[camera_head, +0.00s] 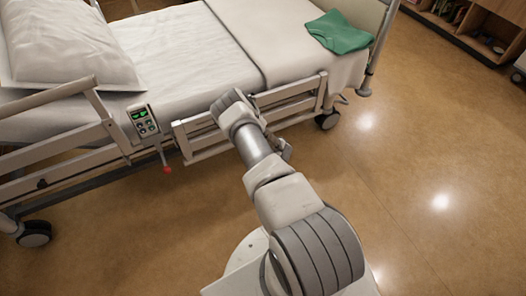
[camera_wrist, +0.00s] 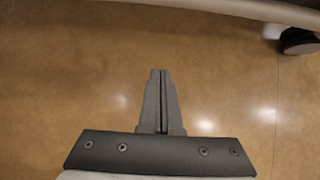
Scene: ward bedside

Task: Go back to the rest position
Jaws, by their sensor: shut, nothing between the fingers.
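My gripper (camera_wrist: 160,72) shows in the wrist view with its two fingers together and nothing between them. It points over bare brown floor. In the head view my arm reaches out from the lower right toward the side of the bed, and bends down near the bed's side rail. The gripper's fingertips are not clearly visible there, as the arm hides most of that area.
A hospital bed (camera_head: 175,62) with side rails (camera_head: 285,98), a control panel (camera_head: 143,121) and wheels (camera_head: 327,119) stands close beyond my arm. A green cloth (camera_head: 338,32) lies on it. Shelves (camera_head: 487,32) stand at the upper right. The floor (camera_head: 440,150) to the right is clear.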

